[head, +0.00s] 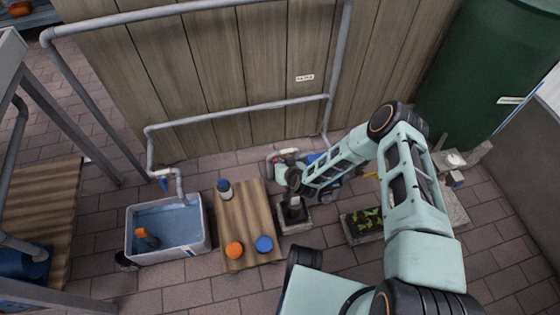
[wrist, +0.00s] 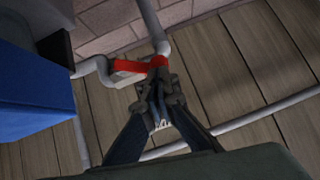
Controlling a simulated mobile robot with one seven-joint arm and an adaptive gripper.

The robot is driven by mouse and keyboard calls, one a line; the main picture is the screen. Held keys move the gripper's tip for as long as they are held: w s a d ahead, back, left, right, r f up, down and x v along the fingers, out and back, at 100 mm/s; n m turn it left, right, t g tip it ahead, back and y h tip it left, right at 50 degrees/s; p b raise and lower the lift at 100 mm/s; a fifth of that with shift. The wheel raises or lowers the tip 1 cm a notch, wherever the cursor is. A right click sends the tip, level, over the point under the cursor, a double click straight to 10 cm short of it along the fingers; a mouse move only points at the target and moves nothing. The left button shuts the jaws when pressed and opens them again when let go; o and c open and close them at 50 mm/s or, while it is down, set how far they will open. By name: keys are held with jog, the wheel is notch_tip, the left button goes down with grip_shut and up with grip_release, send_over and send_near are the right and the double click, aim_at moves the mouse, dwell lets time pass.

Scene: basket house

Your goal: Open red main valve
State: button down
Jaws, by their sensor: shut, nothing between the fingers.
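The red valve handle (wrist: 127,66) shows in the wrist view as a flat red bar on a grey pipe, running left to right just behind my fingertips. My gripper (wrist: 158,78) is shut and empty, with its tips close to the right end of the red bar and overlapping it in the picture. I cannot tell whether they touch it. In the head view my gripper (head: 294,182) is low, in front of the plank wall near the pipes. The valve is small and mostly unclear there.
Grey pipes (head: 240,108) run along the plank wall (head: 250,60). A water-filled tub (head: 207,235) and a wooden board (head: 246,220) with a bottle, an orange item and a blue item stand left of my arm. A planter (head: 352,228) and a green tank (head: 470,75) are right.

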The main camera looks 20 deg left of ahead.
jog(key=a+f, duration=0.1)
jog(key=s+a+f+n+h+b, duration=0.1)
jog(key=f, duration=0.1)
jog(key=shift+s+t, duration=0.1)
jog(key=shift+t, duration=0.3)
dwell(0.3)
jog(key=shift+a, duration=0.1)
dwell(0.4)
